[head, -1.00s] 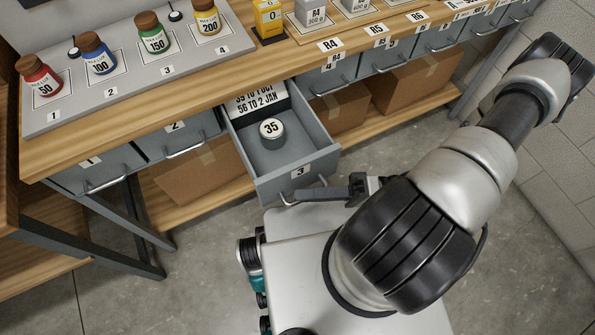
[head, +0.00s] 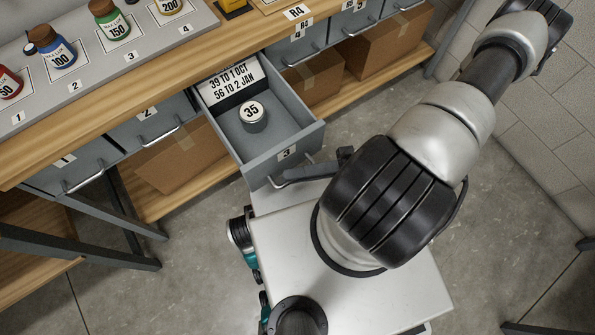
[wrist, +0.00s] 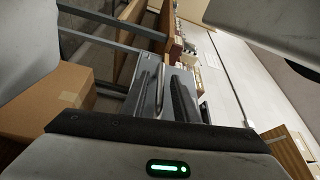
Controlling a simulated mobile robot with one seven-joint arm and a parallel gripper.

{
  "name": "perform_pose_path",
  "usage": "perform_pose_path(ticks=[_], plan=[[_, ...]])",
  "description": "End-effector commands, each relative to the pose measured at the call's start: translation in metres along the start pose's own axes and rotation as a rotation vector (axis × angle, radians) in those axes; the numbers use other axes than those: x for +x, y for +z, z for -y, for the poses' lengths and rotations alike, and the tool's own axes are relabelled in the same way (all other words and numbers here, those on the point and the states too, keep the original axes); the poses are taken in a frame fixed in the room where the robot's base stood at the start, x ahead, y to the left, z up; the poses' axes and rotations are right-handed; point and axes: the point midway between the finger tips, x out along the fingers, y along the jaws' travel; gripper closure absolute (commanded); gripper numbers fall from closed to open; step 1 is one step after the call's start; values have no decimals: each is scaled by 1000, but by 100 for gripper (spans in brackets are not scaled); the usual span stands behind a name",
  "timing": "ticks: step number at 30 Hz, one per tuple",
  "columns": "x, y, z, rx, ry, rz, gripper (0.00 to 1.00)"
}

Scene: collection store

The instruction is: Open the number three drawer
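The number three drawer (head: 287,153) is a grey drawer under the wooden bench, and it stands pulled well out. Inside are a round grey weight marked 35 (head: 253,112) and a card reading "39 to 1 Oct, 56 to 2 Jan" (head: 232,86). My gripper (head: 300,174) is at the drawer's front, with a dark finger lying along the bar handle. My arm hides the rest of it. In the wrist view, the metal handle (wrist: 160,90) stands beside a dark finger-like part. How tightly the fingers close on it cannot be seen.
Closed drawers one (head: 75,170) and two (head: 155,125) are to the left, and drawer four (head: 300,42) to the right. Coloured bottles stand on a grey board (head: 130,55) on the bench. Cardboard boxes (head: 185,155) fill the lower shelf.

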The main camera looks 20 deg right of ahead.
Motion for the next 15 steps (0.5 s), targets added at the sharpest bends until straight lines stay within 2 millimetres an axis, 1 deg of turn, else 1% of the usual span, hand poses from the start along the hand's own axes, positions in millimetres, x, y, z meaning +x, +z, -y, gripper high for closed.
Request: perform_pose_path(ticks=[10,13,15], plan=[[-2,0,0,0,0,-1,73],[-12,-1,-1,-2,3,-2,73],[-24,-1,-1,-2,4,-3,73]])
